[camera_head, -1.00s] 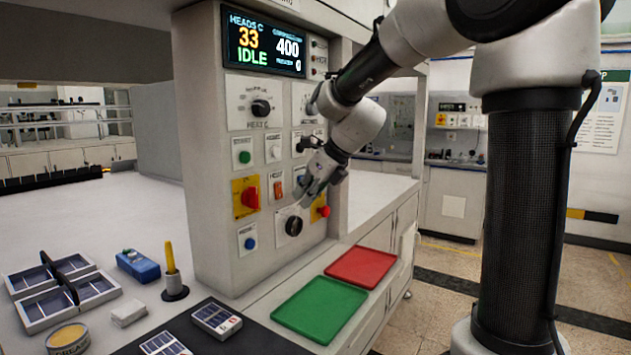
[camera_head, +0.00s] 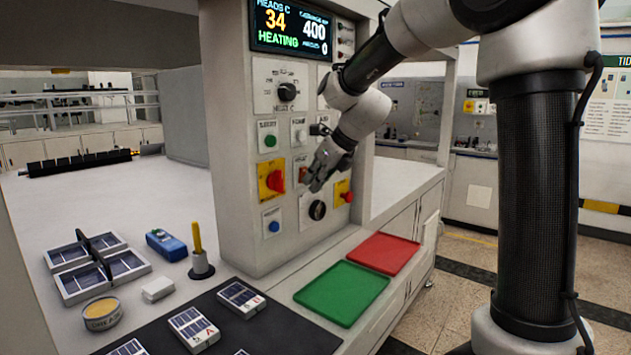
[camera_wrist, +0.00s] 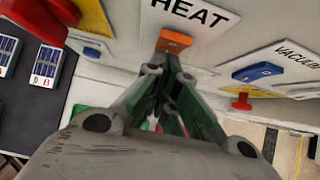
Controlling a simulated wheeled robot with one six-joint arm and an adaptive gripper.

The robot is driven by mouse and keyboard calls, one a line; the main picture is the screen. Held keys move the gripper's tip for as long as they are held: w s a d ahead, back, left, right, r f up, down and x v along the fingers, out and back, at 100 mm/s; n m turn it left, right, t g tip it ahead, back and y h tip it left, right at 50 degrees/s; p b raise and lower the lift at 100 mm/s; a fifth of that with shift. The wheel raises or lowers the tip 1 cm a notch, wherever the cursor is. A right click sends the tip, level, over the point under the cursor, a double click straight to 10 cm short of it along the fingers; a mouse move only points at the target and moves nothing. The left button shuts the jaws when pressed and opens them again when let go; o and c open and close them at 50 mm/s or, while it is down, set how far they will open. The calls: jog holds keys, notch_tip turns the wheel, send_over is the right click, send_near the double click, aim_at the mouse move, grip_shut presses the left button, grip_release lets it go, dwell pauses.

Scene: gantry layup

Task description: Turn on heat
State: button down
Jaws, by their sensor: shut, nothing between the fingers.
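The control panel (camera_head: 228,120) stands upright, with a display (camera_head: 290,27) reading 34, 400 and HEATING. The orange heat switch (camera_wrist: 173,40) shows by the HEAT label (camera_wrist: 196,12) in the wrist view. In the head view the switch (camera_head: 302,170) is partly hidden by my gripper (camera_head: 315,187). My gripper (camera_wrist: 172,62) is shut and empty, its fingertips close to the switch in the wrist view. I cannot tell whether they touch it.
A red-and-yellow rotary switch (camera_head: 275,181), a black knob (camera_head: 317,210) and a red button (camera_head: 343,191) surround the gripper. A blue switch (camera_wrist: 258,72) sits by the VACUUM label. Green (camera_head: 341,293) and red (camera_head: 384,252) trays lie below on the bench.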

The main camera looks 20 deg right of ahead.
jog(key=shift+r, duration=0.1)
jog(key=shift+r, duration=0.75)
